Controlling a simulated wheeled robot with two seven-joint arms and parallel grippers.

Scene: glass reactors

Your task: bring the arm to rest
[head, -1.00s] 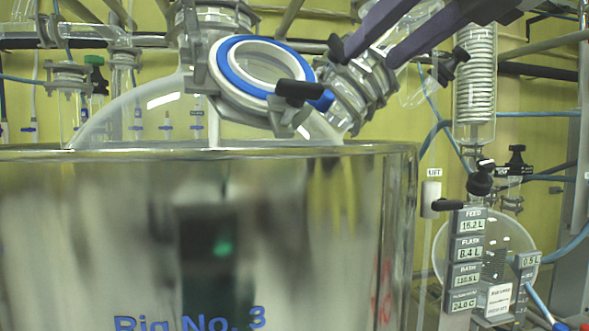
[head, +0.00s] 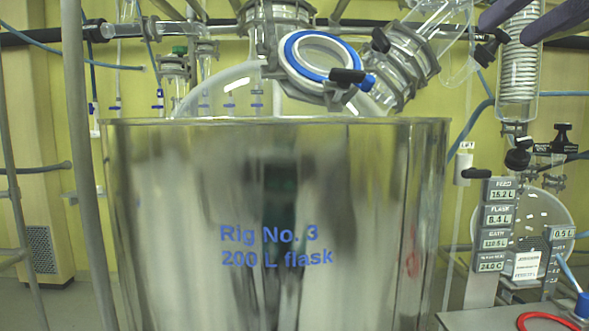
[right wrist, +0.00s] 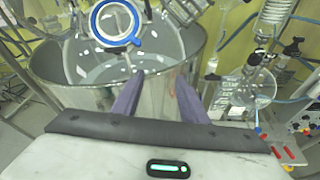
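My right gripper (head: 505,30) shows at the top right of the head view as two purple fingers. In the right wrist view its fingers (right wrist: 160,76) stand apart with nothing between them, so it is open and empty. In that view they point toward the steel bath vessel, below the blue-ringed flask port (right wrist: 115,24). In the head view the fingers are up and to the right of this port (head: 318,58), apart from it. My left gripper is in neither view.
The steel vessel (head: 180,220), marked "Rig No. 3 200 L flask", fills the middle. Glassware and a coil condenser (head: 518,65) hang above and right. A display post (head: 497,225) and a grey bench (head: 470,320) are at right. Upright pipes (head: 80,170) stand at left.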

